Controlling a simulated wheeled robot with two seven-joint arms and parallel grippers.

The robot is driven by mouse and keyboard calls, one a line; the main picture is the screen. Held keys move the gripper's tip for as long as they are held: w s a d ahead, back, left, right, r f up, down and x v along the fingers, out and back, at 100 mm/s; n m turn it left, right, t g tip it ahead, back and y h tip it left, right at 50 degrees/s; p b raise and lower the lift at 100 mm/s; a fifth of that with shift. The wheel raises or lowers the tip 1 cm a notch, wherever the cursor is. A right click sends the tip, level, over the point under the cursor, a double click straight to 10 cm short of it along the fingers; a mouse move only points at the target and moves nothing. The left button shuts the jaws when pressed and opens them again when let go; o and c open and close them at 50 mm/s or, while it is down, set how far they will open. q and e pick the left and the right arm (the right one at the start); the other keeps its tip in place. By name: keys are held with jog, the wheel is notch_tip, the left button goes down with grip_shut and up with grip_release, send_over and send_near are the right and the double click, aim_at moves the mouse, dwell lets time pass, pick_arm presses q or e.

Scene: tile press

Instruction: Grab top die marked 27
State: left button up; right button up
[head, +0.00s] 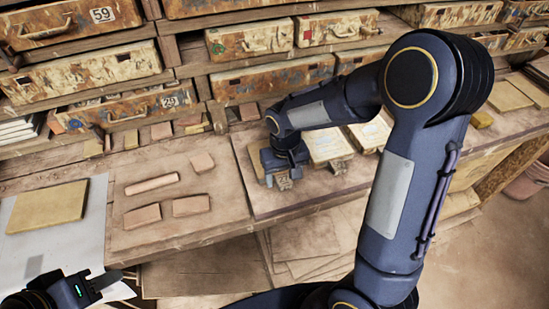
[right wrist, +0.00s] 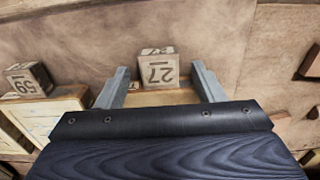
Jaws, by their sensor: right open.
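The die marked 27 (right wrist: 157,68) is a pale wooden cube in the right wrist view, its number upside down. It sits at the front of a pale block or box (right wrist: 175,97), mostly hidden by my gripper. My right gripper (right wrist: 160,85) is open, with one finger on each side of the die and visible gaps between. In the head view the right gripper (head: 283,172) points down over this spot and hides most of the die. My left gripper (head: 100,285) is low at the left, away from the dice; its finger gap is unclear.
A second die marked 59 (right wrist: 27,80) stands beside a neighbouring pale box (right wrist: 50,115). Clay pieces (head: 152,184) lie left of my right gripper. Old drawers (head: 270,80) line the back. A tan tile (head: 47,207) lies on paper at the left.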

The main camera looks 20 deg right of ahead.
grip_shut()
dwell(0.3)
jog(key=shift+w+r, duration=0.1)
jog(key=shift+r, duration=0.05)
